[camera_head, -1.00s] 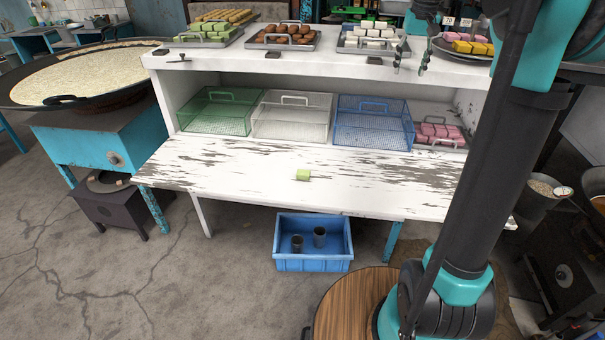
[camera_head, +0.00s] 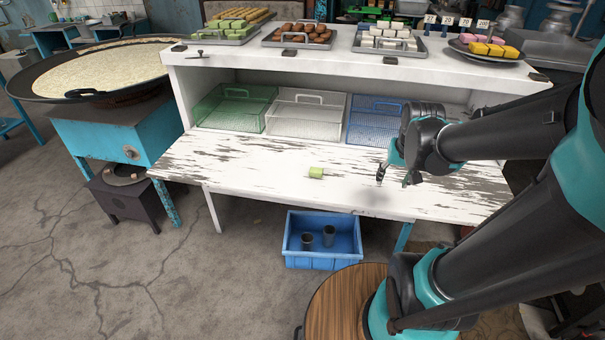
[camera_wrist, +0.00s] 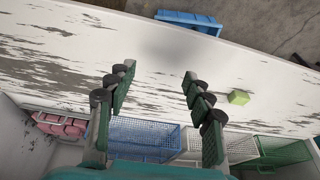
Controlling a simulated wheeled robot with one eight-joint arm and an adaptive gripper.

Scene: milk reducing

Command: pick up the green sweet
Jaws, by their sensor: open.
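The green sweet (camera_head: 316,173) is a small light-green block lying alone on the worn white tabletop (camera_head: 250,165). It also shows in the wrist view (camera_wrist: 238,97), to the right of my fingers. My gripper (camera_head: 393,182) is above the tabletop, to the right of the sweet and apart from it. In the wrist view my gripper (camera_wrist: 156,80) has its two fingers spread with nothing between them, pointing down at the table.
Green (camera_head: 233,108), white (camera_head: 305,112) and blue (camera_head: 373,120) wire baskets stand at the back under a shelf. Trays of sweets (camera_head: 230,28) sit on the shelf. A blue crate (camera_head: 322,262) with two dark cups is below the front edge. The tabletop around the sweet is clear.

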